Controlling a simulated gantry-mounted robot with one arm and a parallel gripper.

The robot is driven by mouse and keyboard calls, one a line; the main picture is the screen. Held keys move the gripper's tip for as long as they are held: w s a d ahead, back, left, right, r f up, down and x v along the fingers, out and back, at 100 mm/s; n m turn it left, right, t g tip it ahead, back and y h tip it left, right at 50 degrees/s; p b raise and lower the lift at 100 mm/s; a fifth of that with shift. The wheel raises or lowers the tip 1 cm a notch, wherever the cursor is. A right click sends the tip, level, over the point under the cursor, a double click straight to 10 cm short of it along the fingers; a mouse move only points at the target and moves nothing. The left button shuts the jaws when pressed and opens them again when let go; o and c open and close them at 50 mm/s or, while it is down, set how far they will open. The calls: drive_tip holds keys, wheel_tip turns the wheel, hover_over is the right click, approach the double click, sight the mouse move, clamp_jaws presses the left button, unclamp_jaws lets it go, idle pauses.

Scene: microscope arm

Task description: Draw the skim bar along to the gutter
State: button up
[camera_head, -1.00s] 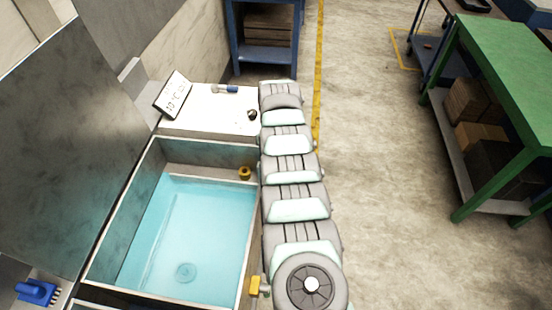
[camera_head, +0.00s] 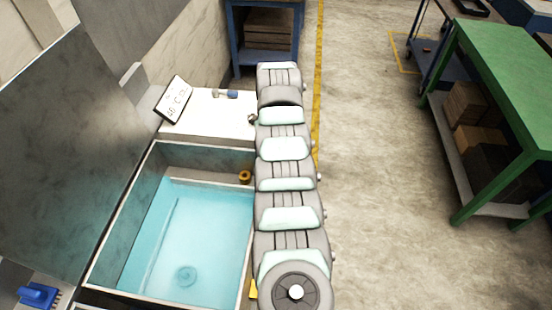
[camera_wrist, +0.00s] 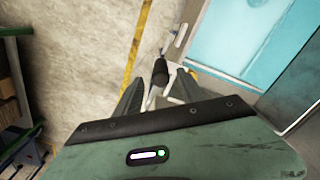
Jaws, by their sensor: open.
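The tank (camera_head: 104,262) holds blue water, and a narrow grey trough that looks like the gutter (camera_head: 205,176) runs across its far end. A yellow block (camera_head: 253,291) at the tank's near right rim is mostly covered by my arm; it may belong to the skim bar. In the wrist view, a black cylindrical grip (camera_wrist: 160,72) with pale metal parts, apparently the skim bar's handle, lies beside the tank rim. My gripper (camera_wrist: 157,88) is open, its fingers on either side of the grip; contact cannot be told. My arm hides my gripper in the head view.
A white shelf (camera_head: 212,122) with a tilted sign (camera_head: 173,99) stands beyond the tank. A blue brush (camera_head: 38,295) lies at lower left. A green table (camera_head: 505,75) stands right, across open floor.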

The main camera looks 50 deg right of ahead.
drive_tip(key=shift+r, duration=1.85)
